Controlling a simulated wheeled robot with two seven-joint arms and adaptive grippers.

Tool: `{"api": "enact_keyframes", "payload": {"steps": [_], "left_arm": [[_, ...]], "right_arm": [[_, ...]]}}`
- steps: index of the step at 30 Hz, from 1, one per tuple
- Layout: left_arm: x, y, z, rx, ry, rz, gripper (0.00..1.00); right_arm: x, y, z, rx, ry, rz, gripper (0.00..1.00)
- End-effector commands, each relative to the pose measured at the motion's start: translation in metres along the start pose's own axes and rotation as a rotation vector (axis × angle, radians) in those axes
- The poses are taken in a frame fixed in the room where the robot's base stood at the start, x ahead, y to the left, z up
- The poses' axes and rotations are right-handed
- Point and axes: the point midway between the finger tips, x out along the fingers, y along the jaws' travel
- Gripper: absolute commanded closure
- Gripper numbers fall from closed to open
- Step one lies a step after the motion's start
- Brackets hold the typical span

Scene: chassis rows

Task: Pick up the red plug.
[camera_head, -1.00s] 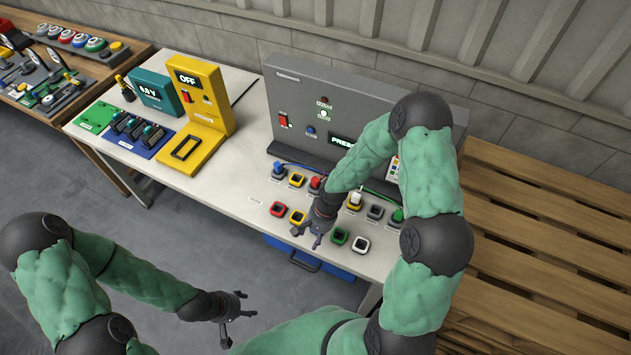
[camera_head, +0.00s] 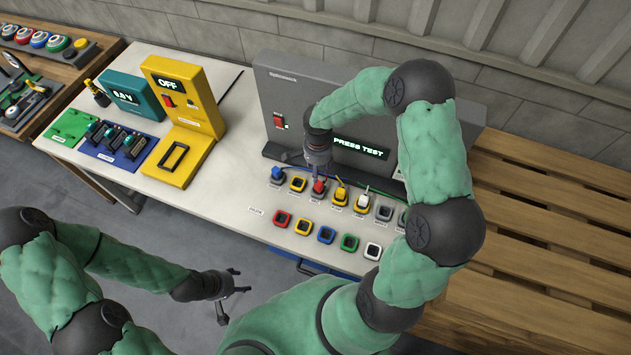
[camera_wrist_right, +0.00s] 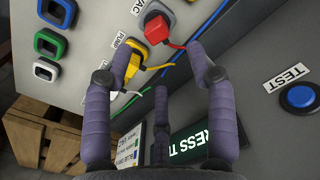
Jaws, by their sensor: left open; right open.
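In the right wrist view the red plug (camera_wrist_right: 158,30) is just beyond the fingertips, roughly between the two outer fingers, and looks untouched. My right gripper (camera_head: 314,170) is open, pointing down just above the red plug and partly covering it in the head view. Its spread fingers show in the wrist view (camera_wrist_right: 160,58). My left gripper (camera_head: 236,300) is open and empty, over the floor in front of the table.
A blue plug (camera_head: 277,173), yellow plug (camera_head: 341,194) and white plug (camera_head: 362,201) stand in the same row. Coloured empty sockets, such as the red one (camera_head: 282,218), line the front. The upright grey panel (camera_head: 285,95) rises close behind. A yellow box (camera_head: 180,95) stands left.

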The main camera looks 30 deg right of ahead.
Motion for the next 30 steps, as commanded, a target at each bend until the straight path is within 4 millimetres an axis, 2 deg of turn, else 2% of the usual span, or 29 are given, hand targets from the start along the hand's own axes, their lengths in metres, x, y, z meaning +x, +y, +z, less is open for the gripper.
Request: {"api": "enact_keyframes", "payload": {"steps": [6,13,21,30], "left_arm": [[0.003,-0.001,0.000,0.000,0.000,0.000,0.45],[0.003,-0.001,-0.001,0.000,0.001,0.000,0.45],[0.004,-0.001,-0.001,0.000,0.001,0.000,0.45],[0.004,-0.001,-0.001,0.000,0.001,0.000,0.45]], "right_arm": [[0.035,0.001,0.001,-0.002,-0.003,0.003,0.43],[0.053,0.003,0.000,-0.001,-0.002,0.002,0.43],[0.090,0.005,0.000,-0.001,-0.003,0.001,0.43],[0.096,0.005,0.000,-0.002,-0.002,0.000,0.43]]}}
